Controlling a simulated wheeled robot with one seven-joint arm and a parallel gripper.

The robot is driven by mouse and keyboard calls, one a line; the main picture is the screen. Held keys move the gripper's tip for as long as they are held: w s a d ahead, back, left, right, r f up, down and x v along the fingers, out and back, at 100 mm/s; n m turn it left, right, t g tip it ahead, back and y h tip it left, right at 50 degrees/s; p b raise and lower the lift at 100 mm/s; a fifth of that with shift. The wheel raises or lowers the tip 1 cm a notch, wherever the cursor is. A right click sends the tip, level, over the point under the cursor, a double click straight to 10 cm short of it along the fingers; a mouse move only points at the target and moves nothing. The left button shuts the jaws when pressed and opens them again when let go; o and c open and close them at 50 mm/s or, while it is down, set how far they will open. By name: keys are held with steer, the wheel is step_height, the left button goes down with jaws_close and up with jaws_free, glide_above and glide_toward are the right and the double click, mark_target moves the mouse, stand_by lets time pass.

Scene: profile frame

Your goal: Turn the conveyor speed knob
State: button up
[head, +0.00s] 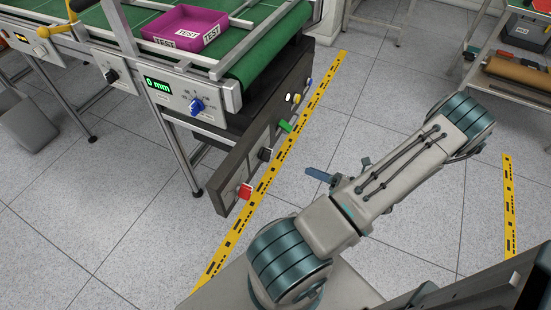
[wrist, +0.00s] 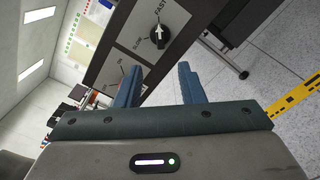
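A black speed knob (wrist: 158,37) with a white pointer sits on a light plate marked SLOW and FAST in the wrist view. The pointer points toward the top of that picture. My gripper (wrist: 160,68) is open, its two blue fingers apart with nothing between them. The knob shows beyond the fingertips, apart from them. In the head view my gripper (head: 320,175) is to the right of the dark control panel (head: 232,165), over the floor. A small black control (head: 265,154) on that panel is seen edge-on; I cannot tell if it is the speed knob.
The panel also carries a red button (head: 244,191) and a green one (head: 285,126). The green conveyor (head: 270,55) holds a purple bin (head: 184,27). A blue knob (head: 196,106) is on its grey side. Open floor surrounds my arm; a shelf (head: 518,68) stands right.

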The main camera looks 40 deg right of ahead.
mark_target(266, 155)
steer(key=x, duration=1.3)
steer(key=shift+w, duration=0.3)
jaws_close()
